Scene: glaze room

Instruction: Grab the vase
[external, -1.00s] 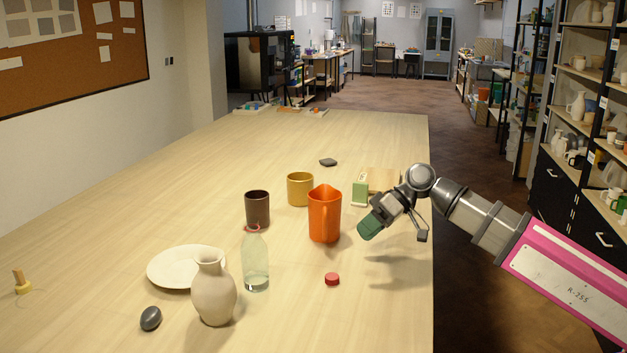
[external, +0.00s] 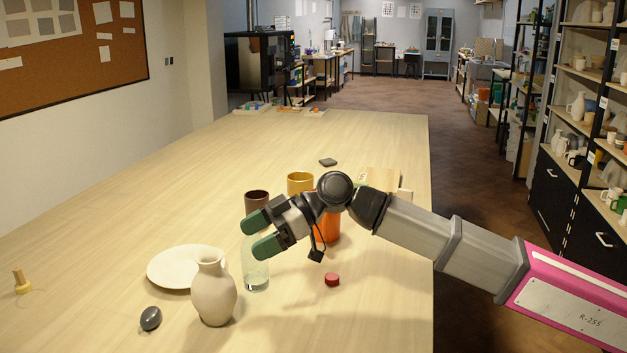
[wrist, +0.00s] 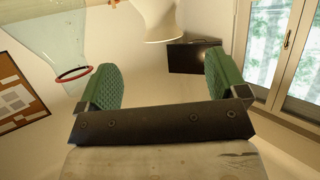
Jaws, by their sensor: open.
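The cream vase (external: 213,292) stands upright near the front of the table, with its open mouth up. It shows upside down at the top of the wrist view (wrist: 162,20), with its rim lowest in the picture. My gripper (external: 258,234) is open and empty, up and to the right of the vase in the external view, apart from it.
The bottle, with a red ring at its mouth (wrist: 73,74), stands just right of the vase. A white plate (external: 165,268) lies behind the vase, and a dark stone (external: 150,318) left of it. A red cap (external: 332,280), an orange pitcher (external: 330,230) and a yellow cup (external: 300,182) stand to the right.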

